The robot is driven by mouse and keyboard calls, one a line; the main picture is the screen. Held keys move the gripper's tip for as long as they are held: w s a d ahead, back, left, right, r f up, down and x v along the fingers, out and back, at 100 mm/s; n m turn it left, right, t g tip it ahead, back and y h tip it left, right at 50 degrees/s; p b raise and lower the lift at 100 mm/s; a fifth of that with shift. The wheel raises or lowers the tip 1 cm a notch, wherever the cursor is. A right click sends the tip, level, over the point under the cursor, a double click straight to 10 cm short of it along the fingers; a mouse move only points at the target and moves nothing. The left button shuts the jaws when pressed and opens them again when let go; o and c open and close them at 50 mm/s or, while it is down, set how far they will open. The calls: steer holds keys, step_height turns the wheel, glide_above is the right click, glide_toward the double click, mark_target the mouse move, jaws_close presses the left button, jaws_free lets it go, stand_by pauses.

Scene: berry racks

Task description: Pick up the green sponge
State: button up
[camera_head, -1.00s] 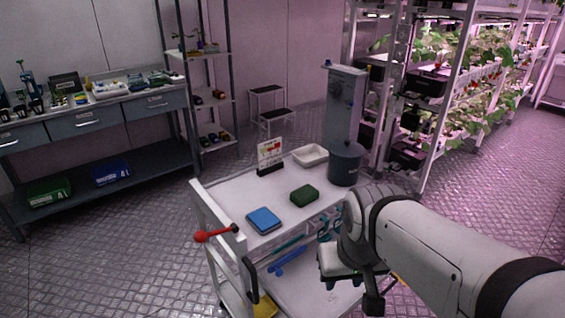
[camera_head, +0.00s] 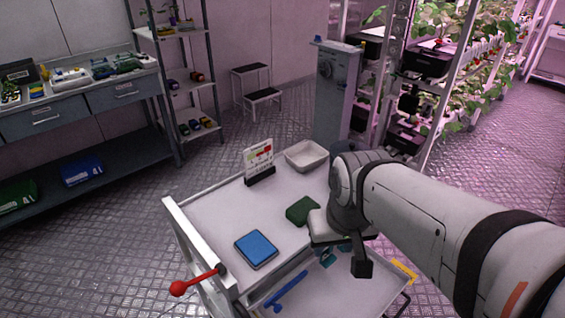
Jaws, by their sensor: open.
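The green sponge (camera_head: 301,210) lies on the top shelf of the white cart (camera_head: 218,207), right of a blue pad (camera_head: 256,249). My gripper (camera_head: 361,268) hangs at the cart's front right side, to the right of and nearer than the sponge. It is open and apart from the sponge. The housing of my wrist comes close to the sponge's right edge in the picture. One finger shows clearly; the rest of the jaws is hard to make out.
A small sign (camera_head: 259,162) and a white tray (camera_head: 306,156) stand at the cart's back. A red-knobbed lever (camera_head: 178,288) juts out at the cart's left end. The lower shelf holds a blue tool (camera_head: 287,291). Plant racks (camera_head: 440,90) stand behind at right.

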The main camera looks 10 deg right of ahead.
steer(key=o, duration=0.5)
steer(key=w, duration=0.1)
steer(key=w+m, duration=0.1)
steer(key=w, duration=0.1)
steer(key=w+r+m+p, duration=0.1)
steer(key=w, duration=0.1)
steer(key=shift+w+d+g, duration=0.2)
steer(key=shift+g, duration=0.1)
steer(key=shift+c, duration=0.2)
steer(key=o, duration=0.4)
steer(key=w+m, duration=0.1)
steer(key=w, duration=0.2)
steer(key=w+f+m, duration=0.1)
steer(key=w, duration=0.2)
steer(key=w+m+p, duration=0.1)
steer(key=w, duration=0.2)
steer(key=shift+w+f+g, duration=0.3)
steer(key=shift+f+g, duration=0.1)
steer(key=m+g+p, duration=0.1)
steer(key=m+p, duration=0.1)
steer(key=m, duration=0.4)
glide_above(304, 207)
step_height(304, 207, down, 10)
steer(key=shift+w+r, duration=0.1)
steer(key=shift+f+p, duration=0.7)
steer(key=shift+f, duration=3.3)
